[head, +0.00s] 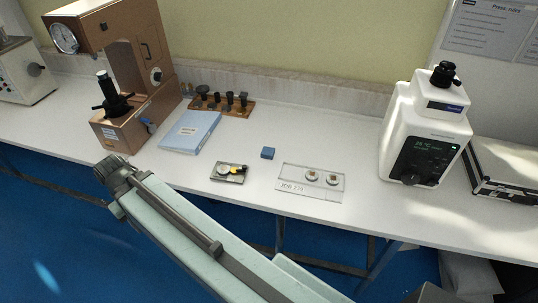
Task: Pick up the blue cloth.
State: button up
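A small dark blue square piece (267,153) lies on the white bench near the middle. It looks like the blue cloth, folded, but it is too small to be sure.
A light blue booklet (190,132), a small tray (229,179) and a clear plate with two round samples (288,187) lie around the blue piece. A copper-coloured tester (138,117) stands left, a white tester (423,130) right. A wooden rack (238,112) stands behind.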

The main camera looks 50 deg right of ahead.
aim_at(267, 152)
jog(key=z, duration=0.1)
jog(key=i, duration=1)
jog(key=u, duration=0.1)
